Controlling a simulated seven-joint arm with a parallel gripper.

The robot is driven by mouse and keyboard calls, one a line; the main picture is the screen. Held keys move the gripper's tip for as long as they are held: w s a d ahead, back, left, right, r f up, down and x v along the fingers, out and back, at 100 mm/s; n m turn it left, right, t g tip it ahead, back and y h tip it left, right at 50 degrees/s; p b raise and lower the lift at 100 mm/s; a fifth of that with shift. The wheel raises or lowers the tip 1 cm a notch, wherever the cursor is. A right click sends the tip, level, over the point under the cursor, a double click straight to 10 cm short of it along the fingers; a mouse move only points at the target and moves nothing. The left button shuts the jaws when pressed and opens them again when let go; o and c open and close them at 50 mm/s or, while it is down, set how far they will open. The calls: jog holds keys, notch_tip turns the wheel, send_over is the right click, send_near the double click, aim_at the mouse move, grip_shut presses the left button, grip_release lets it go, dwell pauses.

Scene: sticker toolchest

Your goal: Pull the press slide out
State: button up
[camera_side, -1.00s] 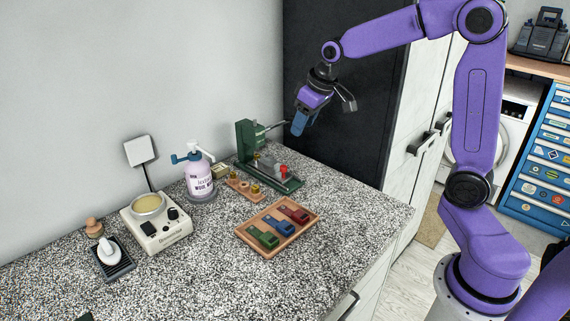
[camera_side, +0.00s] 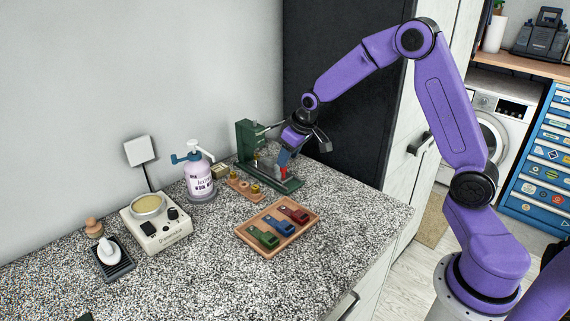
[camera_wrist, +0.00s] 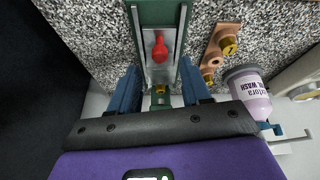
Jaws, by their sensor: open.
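The green press (camera_side: 246,146) stands at the back of the counter, by the dark cabinet side. Its slide (camera_side: 279,179), a grey plate on a green base, carries a red knob (camera_side: 284,171). In the wrist view the slide (camera_wrist: 158,75) runs up the picture with the red knob (camera_wrist: 160,48) on it. My gripper (camera_side: 283,158) is just above the slide, close to the red knob. In the wrist view my gripper (camera_wrist: 160,90) has its blue fingers apart on either side of the slide, with the knob ahead of them. Nothing is held. Whether the fingers touch the press cannot be told.
A wooden stand with brass pieces (camera_side: 243,187) is beside the press. A wooden tray (camera_side: 262,252) with green, blue and red pieces lies in front. A pump bottle (camera_side: 199,178) and a cream heater (camera_side: 157,230) stand left. The counter's right front (camera_side: 350,220) is clear.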

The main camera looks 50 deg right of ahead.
aim_at(269, 165)
jog(key=shift+x, duration=2.05)
jog(key=shift+s, duration=0.1)
grip_shut()
